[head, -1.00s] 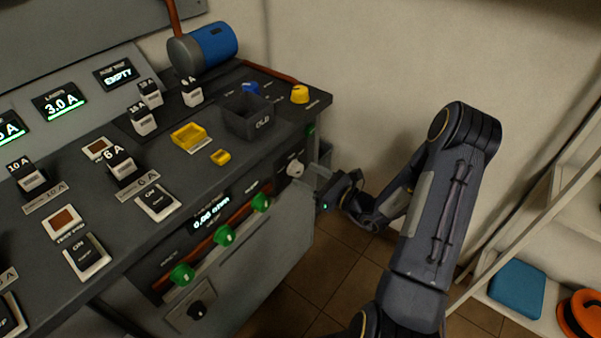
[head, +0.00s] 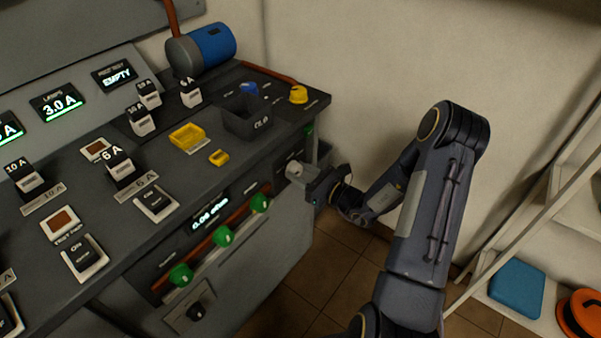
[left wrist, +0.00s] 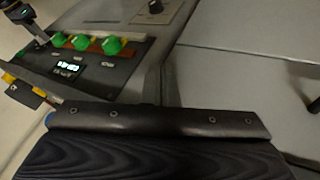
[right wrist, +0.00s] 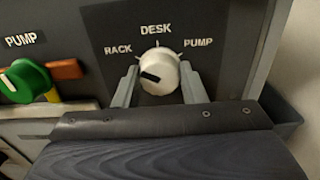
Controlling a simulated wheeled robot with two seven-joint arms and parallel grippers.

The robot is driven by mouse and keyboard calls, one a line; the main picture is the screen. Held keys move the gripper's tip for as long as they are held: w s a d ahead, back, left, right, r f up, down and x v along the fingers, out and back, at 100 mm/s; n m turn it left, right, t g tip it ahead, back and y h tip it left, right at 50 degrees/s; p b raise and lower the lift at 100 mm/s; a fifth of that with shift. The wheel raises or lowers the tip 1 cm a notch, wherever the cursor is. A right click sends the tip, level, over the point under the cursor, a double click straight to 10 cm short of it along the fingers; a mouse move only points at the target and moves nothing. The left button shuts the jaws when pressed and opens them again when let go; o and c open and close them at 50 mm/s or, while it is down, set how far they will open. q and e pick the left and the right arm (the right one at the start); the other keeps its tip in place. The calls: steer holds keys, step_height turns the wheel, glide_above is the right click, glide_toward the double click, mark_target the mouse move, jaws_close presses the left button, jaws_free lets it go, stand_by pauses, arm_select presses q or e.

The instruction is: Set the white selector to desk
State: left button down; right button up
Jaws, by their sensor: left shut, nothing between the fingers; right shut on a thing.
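The white selector (right wrist: 158,72) is a round knob on the dark panel, under the labels RACK, DESK and PUMP. Its black mark lies left of centre, towards the RACK side and away from DESK at the top. In the head view the selector (head: 294,169) is at the right end of the console front. My right gripper (right wrist: 158,88) is shut on it, one finger on each side; it also shows in the head view (head: 308,178). My left gripper (left wrist: 161,84) is shut and empty, in front of the console's lower front.
Green valve knobs (head: 222,236) line the front panel left of the selector, and one green knob (right wrist: 25,82) shows close by in the right wrist view. A black knob (head: 196,311) sits lower. A grey bin (head: 322,157) is behind my right gripper.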

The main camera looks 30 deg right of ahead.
steer(key=m+p, duration=0.2)
steer(key=shift+r+m, duration=0.15)
steer(key=shift+m, duration=0.25)
steer(key=m+p, duration=0.2)
steer(key=m, duration=0.1)
steer(key=shift+m, duration=0.3)
steer(key=m+p, duration=0.3)
steer(key=m, duration=0.2)
steer(key=shift+m, duration=0.3)
steer(key=o, duration=1)
